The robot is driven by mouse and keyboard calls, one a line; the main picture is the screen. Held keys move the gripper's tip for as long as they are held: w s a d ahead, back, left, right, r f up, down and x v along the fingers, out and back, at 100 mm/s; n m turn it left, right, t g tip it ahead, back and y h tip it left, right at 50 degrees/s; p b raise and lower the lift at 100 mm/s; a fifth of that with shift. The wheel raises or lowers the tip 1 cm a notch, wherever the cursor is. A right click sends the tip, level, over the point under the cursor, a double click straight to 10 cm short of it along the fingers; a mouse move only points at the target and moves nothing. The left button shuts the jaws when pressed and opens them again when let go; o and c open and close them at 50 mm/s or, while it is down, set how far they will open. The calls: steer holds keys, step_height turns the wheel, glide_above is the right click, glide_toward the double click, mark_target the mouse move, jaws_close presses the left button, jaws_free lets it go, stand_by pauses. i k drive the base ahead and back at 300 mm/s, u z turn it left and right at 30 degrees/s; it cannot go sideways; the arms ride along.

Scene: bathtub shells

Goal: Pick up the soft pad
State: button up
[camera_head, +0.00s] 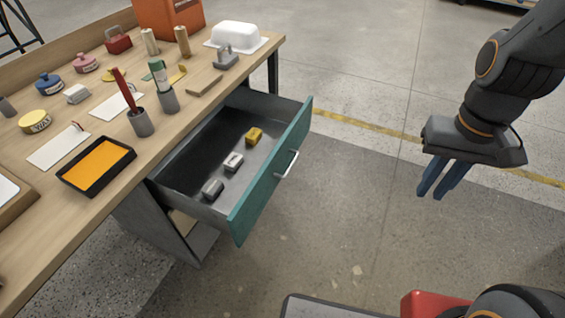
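I cannot tell for sure which thing is the soft pad. Three small blocks lie in a row in the open drawer (198,150): a yellow one (254,136), a white one with a dark mark (233,162) and a grey one (212,188). An orange pad (98,164) lies in a black tray (126,158) on the workbench. My gripper (430,197) hangs at the right over the floor, well apart from drawer and bench. Its two blue fingers point down with a narrow gap between them and hold nothing.
The wooden workbench (60,222) carries cups with tools, small coloured pots, white cards, a white domed cover (236,36) and an orange bin (168,18). The drawer's teal front (268,185) with its handle (287,164) sticks out. Floor between drawer and gripper is clear.

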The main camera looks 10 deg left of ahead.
mark_target(253, 137)
steer(key=u, duration=2.6)
steer(key=i, duration=1.25)
steer(key=z, duration=1.4)
